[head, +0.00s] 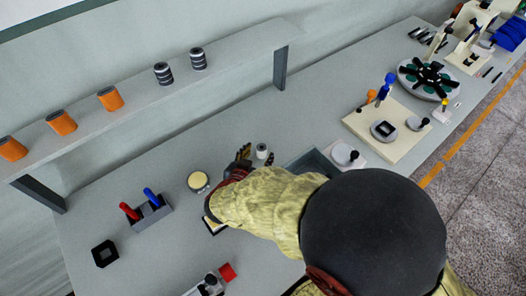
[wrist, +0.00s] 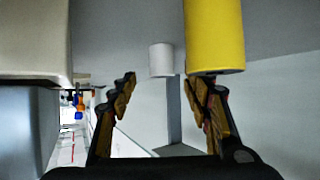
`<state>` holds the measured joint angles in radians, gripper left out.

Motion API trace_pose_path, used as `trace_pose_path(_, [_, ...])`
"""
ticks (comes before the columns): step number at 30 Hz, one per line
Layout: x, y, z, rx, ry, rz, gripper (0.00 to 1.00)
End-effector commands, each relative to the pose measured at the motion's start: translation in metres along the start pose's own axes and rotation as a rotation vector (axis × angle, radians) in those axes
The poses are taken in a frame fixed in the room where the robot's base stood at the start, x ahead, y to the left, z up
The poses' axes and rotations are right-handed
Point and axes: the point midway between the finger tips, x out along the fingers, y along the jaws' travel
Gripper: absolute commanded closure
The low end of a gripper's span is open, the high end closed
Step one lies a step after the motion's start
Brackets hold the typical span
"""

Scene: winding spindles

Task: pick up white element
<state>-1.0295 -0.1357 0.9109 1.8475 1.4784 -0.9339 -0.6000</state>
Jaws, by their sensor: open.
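The white element (head: 262,151) is a small white cylinder with a dark centre on top, standing on the grey table. It also shows in the wrist view as a plain white cylinder (wrist: 161,60), hanging from the top because that view is upside down. My gripper (head: 256,158) is open beside it, low over the table. In the wrist view, my gripper's fingers (wrist: 160,82) stand apart with the white element seen between and beyond their tips. No contact shows. My arm hides part of the gripper in the head view.
A yellow-topped cylinder (head: 198,181) stands close by; in the wrist view this yellow cylinder (wrist: 214,35) is beside the right finger. A grey tray (head: 318,163) lies to the right. A holder (head: 151,213) with red and blue handles is left. A shelf (head: 140,105) with spools runs behind.

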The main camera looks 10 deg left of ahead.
Motion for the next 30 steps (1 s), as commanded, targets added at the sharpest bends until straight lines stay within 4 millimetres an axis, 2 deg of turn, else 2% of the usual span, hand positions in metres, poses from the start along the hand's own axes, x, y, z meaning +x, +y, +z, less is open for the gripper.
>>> trace_pose_path(12, [0.049, -0.002, -0.001, 0.003, 0.001, 0.0, 0.51])
trace_pose_path(19, [0.049, -0.003, -0.003, 0.002, 0.0, -0.002, 0.51])
trace_pose_path(30, [0.049, -0.003, -0.003, 0.001, 0.0, -0.002, 0.72])
